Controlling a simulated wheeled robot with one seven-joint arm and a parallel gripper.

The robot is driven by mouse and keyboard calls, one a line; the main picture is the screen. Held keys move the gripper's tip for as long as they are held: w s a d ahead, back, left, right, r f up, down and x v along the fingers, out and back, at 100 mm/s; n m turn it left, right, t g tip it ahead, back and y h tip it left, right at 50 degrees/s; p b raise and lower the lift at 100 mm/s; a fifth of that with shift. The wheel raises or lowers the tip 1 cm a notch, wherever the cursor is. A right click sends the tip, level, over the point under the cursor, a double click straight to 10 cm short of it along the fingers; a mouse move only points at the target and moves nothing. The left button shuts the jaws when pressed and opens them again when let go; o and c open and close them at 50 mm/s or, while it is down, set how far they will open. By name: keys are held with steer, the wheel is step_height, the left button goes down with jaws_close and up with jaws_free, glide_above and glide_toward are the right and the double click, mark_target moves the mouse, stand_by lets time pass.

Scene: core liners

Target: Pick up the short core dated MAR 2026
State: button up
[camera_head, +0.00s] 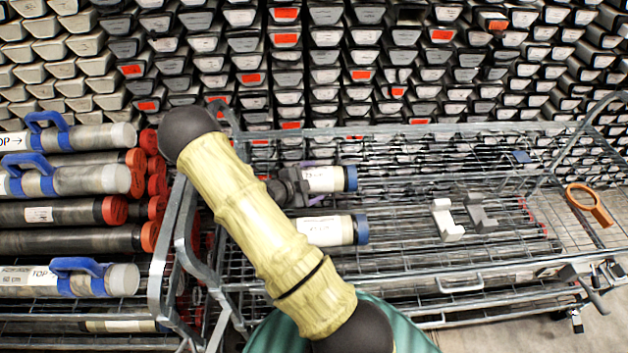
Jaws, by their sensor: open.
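Two short cores with white labels and blue right-end caps lie on the wire cart. The far short core (324,179) is at the middle of the cart, and the near short core (325,230) lies just in front of it. The print on both labels is too small to read, so I cannot tell which is dated MAR 2026. My gripper (297,187), dark grey and partly hidden behind my arm, is open at the left end of the far core. I cannot tell whether it touches that core. My arm also hides the near core's left end.
The wire cart (400,274) has raised rails. Two grey-white brackets (446,220) stand right of the cores, and an orange ring-shaped tool (590,204) is at the far right. Long cores (70,212) with red caps or blue handles fill the left rack. Stacked core trays line the back.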

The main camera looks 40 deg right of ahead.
steer(key=shift+c, duration=0.3)
steer(key=c, duration=1.4)
steer(key=shift+r, duration=0.1)
steer(key=shift+c, duration=1.1)
steer(key=shift+r, duration=0.1)
step_height(320, 180, up, 10)
steer(key=shift+f, duration=0.1)
